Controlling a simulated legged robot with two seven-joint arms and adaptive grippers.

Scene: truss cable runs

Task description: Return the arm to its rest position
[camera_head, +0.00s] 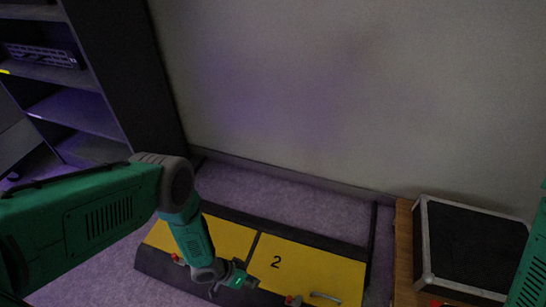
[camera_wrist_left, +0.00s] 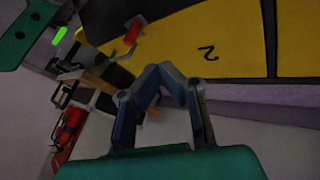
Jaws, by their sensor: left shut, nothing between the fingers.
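My left arm comes in from the left in the head view and bends down at the elbow. My left gripper (camera_head: 228,287) is low in the picture, in front of the yellow panel unit (camera_head: 300,268). In the left wrist view the fingers of my left gripper (camera_wrist_left: 162,75) meet at their tips, with nothing between them. The yellow panel with a black number 2 (camera_wrist_left: 200,25) shows behind the fingertips there. Part of my right arm shows at the right edge of the head view; its gripper is out of view.
The panel unit has a dark frame, red parts and a handle (camera_head: 325,296). A black case with metal edges (camera_head: 470,245) stands on a wooden surface at the right. A dark shelf rack (camera_head: 75,75) stands at the left. Purple carpet (camera_head: 290,192) lies before the bare wall.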

